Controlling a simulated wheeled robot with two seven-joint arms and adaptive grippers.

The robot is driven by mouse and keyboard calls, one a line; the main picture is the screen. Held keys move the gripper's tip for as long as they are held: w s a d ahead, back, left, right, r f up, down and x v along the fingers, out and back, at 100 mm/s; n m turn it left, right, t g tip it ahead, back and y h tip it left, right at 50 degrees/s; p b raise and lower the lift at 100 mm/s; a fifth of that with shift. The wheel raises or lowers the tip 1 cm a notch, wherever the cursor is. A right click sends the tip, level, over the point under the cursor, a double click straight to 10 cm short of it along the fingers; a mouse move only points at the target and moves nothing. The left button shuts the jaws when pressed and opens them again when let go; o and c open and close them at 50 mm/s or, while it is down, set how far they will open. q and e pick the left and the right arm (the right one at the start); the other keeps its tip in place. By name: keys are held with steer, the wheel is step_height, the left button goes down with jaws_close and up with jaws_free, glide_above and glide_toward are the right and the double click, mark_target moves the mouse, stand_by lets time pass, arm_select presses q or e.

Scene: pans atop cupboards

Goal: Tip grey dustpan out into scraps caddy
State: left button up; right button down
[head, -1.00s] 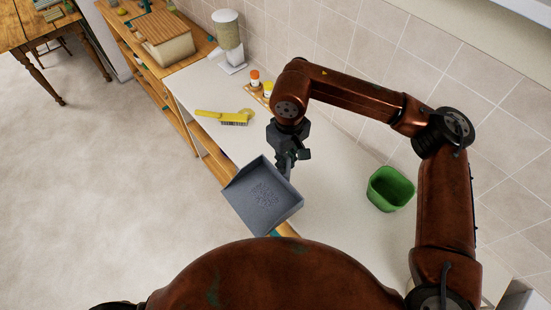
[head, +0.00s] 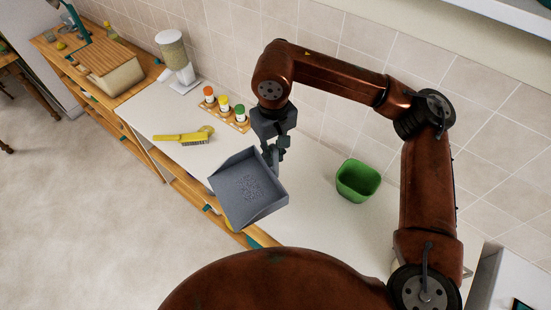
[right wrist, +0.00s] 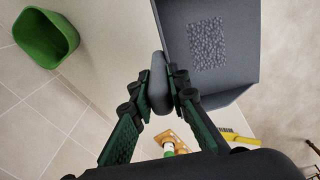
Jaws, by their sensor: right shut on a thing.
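The grey dustpan (head: 240,203) is held up near the counter's front edge, with a patch of small grey scraps (head: 250,187) lying on its pan. My right gripper (head: 272,153) is shut on the dustpan's handle; the right wrist view shows the handle (right wrist: 158,85) between the fingers. The green scraps caddy (head: 357,181) stands upright on the counter, to the right of the dustpan and apart from it. It also shows in the right wrist view (right wrist: 45,38), and no contents can be made out. My left gripper is not in view.
A yellow brush (head: 182,137) lies on the white counter (head: 310,218). Behind it a wooden rack (head: 226,116) holds several capped jars. A dispenser (head: 175,58) and a bread box (head: 112,76) stand farther left. The counter around the caddy is clear; a tiled wall is behind.

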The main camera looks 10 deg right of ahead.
steer(key=w+a+m, duration=0.4)
steer(key=w+a, duration=0.4)
steer(key=a, duration=0.2)
steer(key=s+d+f+m+p, duration=0.1)
steer(key=s+d, duration=0.1)
steer(key=d, duration=0.1)
steer(key=s+d+f+m+p, duration=0.1)
steer(key=s+d+f+p, duration=0.1)
steer(key=d, duration=0.1)
steer(key=s+d+f+m+p, duration=0.1)
steer(key=s+d+f+p, duration=0.1)
steer(key=shift+s+d+f+m, duration=0.15)
steer(key=shift+s+d+m, duration=0.25)
steer(key=s+d+f+m+p, duration=0.3)
steer(key=s+d, duration=0.2)
steer(key=s, duration=0.3)
steer(key=shift+d+f, duration=0.25)
steer(key=shift+d, duration=0.1)
steer(key=w+d+f+p, duration=0.5)
steer(key=d+f+p, duration=0.1)
steer(key=d+f, duration=0.6)
steer(key=shift+d+f, duration=0.4)
steer(key=shift+d, duration=0.1)
steer(key=c, duration=1.8)
jaws_free()
steer(key=shift+c, duration=0.2)
